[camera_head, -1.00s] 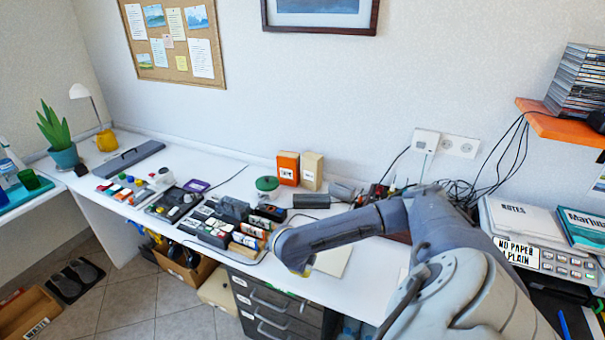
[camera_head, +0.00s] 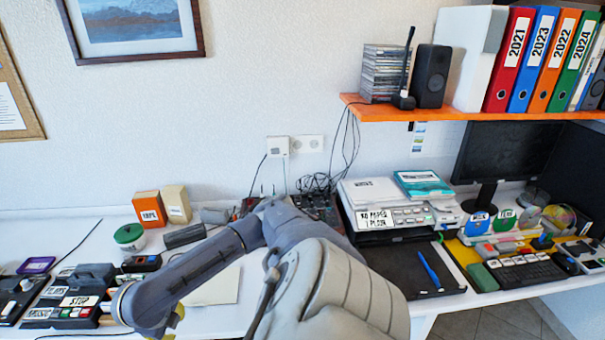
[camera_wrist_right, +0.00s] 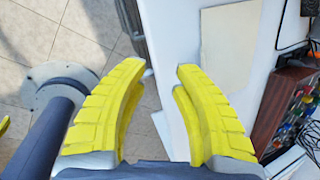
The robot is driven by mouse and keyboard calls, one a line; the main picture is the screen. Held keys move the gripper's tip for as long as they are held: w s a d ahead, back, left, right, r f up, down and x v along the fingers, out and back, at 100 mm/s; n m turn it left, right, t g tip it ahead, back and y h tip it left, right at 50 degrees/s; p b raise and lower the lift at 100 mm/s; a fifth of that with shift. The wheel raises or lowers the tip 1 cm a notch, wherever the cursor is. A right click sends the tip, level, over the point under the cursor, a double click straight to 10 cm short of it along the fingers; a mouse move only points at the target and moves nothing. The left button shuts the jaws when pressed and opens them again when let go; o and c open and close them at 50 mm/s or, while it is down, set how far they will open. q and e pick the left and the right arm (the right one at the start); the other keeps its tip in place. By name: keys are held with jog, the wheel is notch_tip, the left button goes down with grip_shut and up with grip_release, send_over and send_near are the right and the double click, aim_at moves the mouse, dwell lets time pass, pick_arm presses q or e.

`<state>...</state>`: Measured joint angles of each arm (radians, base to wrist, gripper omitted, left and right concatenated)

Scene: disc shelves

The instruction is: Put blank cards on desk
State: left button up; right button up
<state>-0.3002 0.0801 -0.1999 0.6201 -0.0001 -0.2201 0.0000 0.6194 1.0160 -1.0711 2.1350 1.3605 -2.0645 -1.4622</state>
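A plain cream sheet (camera_head: 215,286) lies flat on the white desk (camera_head: 85,236), partly behind my right arm. It also shows beyond the fingers in the right wrist view (camera_wrist_right: 228,50). I cannot tell whether it is a blank card; no other blank cards can be made out. My right gripper (camera_wrist_right: 164,72) is open, with its yellow fingers apart and nothing between them. It is over the desk's front edge, with floor below on the left. In the head view only a bit of yellow shows below my wrist. My left gripper is not seen in the head view.
Labelled boxes and devices (camera_head: 75,296) crowd the desk's left. An orange box (camera_head: 149,208) and a green-lidded tub (camera_head: 129,236) stand behind. A printer (camera_head: 395,212), dark pad (camera_head: 410,268), monitor (camera_head: 510,155) and keyboard (camera_head: 527,272) are right. An orange shelf (camera_head: 460,114) overhangs.

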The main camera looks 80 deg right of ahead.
jog(key=w+a+f+m+t+y, duration=0.25)
jog(key=a+f+m, duration=0.3)
jog(key=a, duration=0.35)
jog(key=w+a+f+m+t+y, duration=0.1)
jog(key=w+a+f+m+y, duration=0.35)
jog(key=a+m, duration=0.4)
notch_tip(320, 180, down, 9)
jog(key=m+h, duration=0.1)
jog(key=m, duration=0.3)
jog(key=s+d+f+m+g+h, duration=0.1)
jog(key=s+d+f+m, duration=0.3)
jog(key=s+f, duration=0.75)
jog(key=s+d+f+m+g+h, duration=0.1)
jog(key=s+d+f+m, duration=0.2)
jog(key=s+f+m, duration=0.75)
jog(key=s+a+f, duration=0.1)
jog(key=s+f, duration=0.3)
jog(key=s, duration=0.4)
jog(key=s+a+f+g, duration=0.1)
jog(key=s+f, duration=0.4)
jog(key=s, duration=0.4)
jog(key=s+a+f+g, duration=0.1)
jog(key=s+f, duration=0.3)
jog(key=s, duration=0.5)
jog(key=shift+s+f, duration=0.2)
jog(key=shift+f, duration=0.15)
jog(key=shift+s+a, duration=0.1)
